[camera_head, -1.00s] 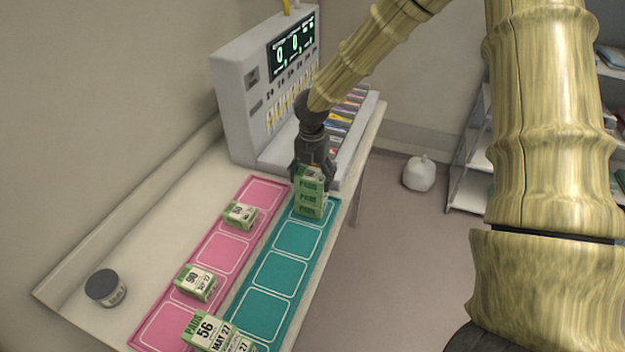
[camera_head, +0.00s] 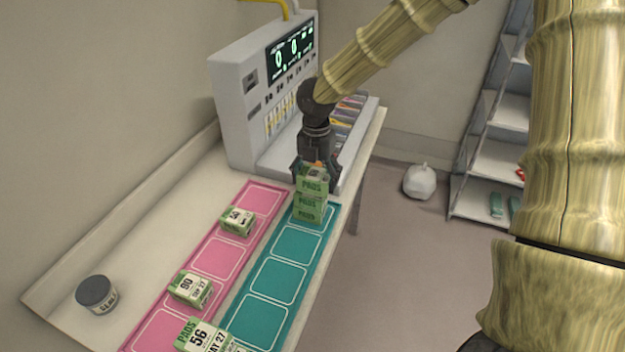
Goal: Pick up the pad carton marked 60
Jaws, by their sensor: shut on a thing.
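Green pad cartons stand in a stack at the far end of the teal strip. My gripper (camera_head: 316,172) points down over this stack and is shut on the top carton (camera_head: 312,186). Only "PADS" reads on its near face, so I cannot tell its number. Another green carton (camera_head: 307,209) is right below it; I cannot tell whether the two touch. On the pink strip stand a small carton (camera_head: 237,221) with an unclear number, a carton marked 90 (camera_head: 190,289) and, at the front, a carton marked 56 (camera_head: 203,337).
The teal strip (camera_head: 258,321) has several empty outlined cells nearer me, beside the pink strip (camera_head: 221,260). A grey machine (camera_head: 235,112) with a lit display stands behind. A dark-lidded jar (camera_head: 96,294) is at left. A white bag (camera_head: 419,182) and shelves (camera_head: 500,160) are beyond the table.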

